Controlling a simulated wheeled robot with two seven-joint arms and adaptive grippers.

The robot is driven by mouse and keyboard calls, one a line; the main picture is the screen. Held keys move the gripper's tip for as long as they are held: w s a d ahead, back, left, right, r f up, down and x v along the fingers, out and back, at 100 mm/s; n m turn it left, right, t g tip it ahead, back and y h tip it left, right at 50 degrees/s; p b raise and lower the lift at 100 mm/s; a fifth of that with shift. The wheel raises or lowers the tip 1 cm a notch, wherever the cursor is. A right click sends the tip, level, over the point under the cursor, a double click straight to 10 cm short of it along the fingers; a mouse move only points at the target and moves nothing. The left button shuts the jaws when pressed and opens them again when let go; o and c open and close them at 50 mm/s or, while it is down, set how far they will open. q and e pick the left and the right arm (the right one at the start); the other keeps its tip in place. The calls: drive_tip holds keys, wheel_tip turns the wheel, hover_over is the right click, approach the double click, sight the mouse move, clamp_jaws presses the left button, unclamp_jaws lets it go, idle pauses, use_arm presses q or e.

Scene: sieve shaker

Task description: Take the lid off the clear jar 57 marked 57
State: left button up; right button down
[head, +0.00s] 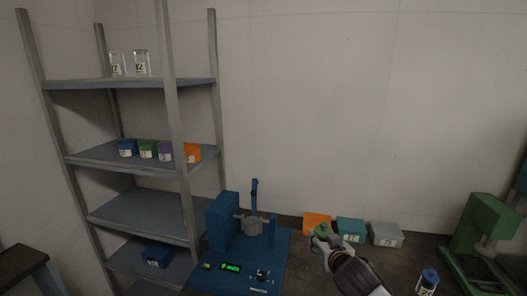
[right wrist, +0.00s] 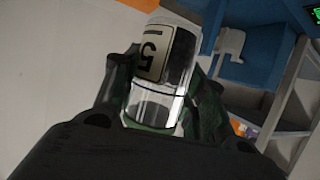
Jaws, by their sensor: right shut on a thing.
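A clear jar (right wrist: 155,103) is between the fingers of my right gripper (right wrist: 165,90) in the right wrist view. Its white label (right wrist: 166,52) shows a 5, upside down; the rest of the number cannot be read. A green part, possibly the lid (right wrist: 150,128), shows at the jar's end near the palm. In the head view my right gripper (head: 322,243) is shut on the jar above the dark bench, with green showing at the fingers. Much of the jar is hidden there. My left gripper is not in view.
A blue machine (head: 265,245) with a lit display stands left of my right gripper. Orange (head: 316,219), teal (head: 350,226) and grey boxes (head: 386,233) sit behind it. A blue-lidded jar (head: 428,281) and green machine (head: 487,232) are right. Shelves (head: 140,210) hold jars (head: 142,63) and coloured boxes.

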drive_tip(key=shift+m+h, duration=0.3)
drive_tip(key=shift+h, duration=0.1)
drive_tip(key=s+d+f, duration=0.1)
drive_tip(key=s+f, duration=0.2)
drive_tip(key=f, duration=0.1)
drive_tip(key=s+d+f, duration=0.1)
drive_tip(key=s+f, duration=0.3)
drive_tip(key=f, duration=0.1)
drive_tip(key=s+d+f, duration=0.1)
drive_tip(key=s+f, duration=0.2)
drive_tip(key=f, duration=0.2)
drive_tip(key=shift+s+d+f, duration=0.2)
drive_tip(key=shift+s+f, duration=0.45)
drive_tip(key=shift+f, duration=0.1)
drive_tip(key=shift+r, duration=0.1)
drive_tip(key=a+r+n+g+y, duration=0.1)
drive_tip(key=a+r+n+y, duration=0.3)
drive_tip(key=a, duration=0.4)
drive_tip(key=w+a+r+n+g+y, duration=0.1)
drive_tip(key=a+r+n+g+y, duration=0.1)
drive_tip(key=a+r+n+y, duration=0.2)
drive_tip(key=shift+w+a+r+y, duration=0.2)
drive_tip(key=shift+a+r+y, duration=0.2)
drive_tip(key=shift+a+r, duration=1.4)
drive_tip(key=shift+a+f, duration=0.25)
drive_tip(key=shift+f, duration=0.05)
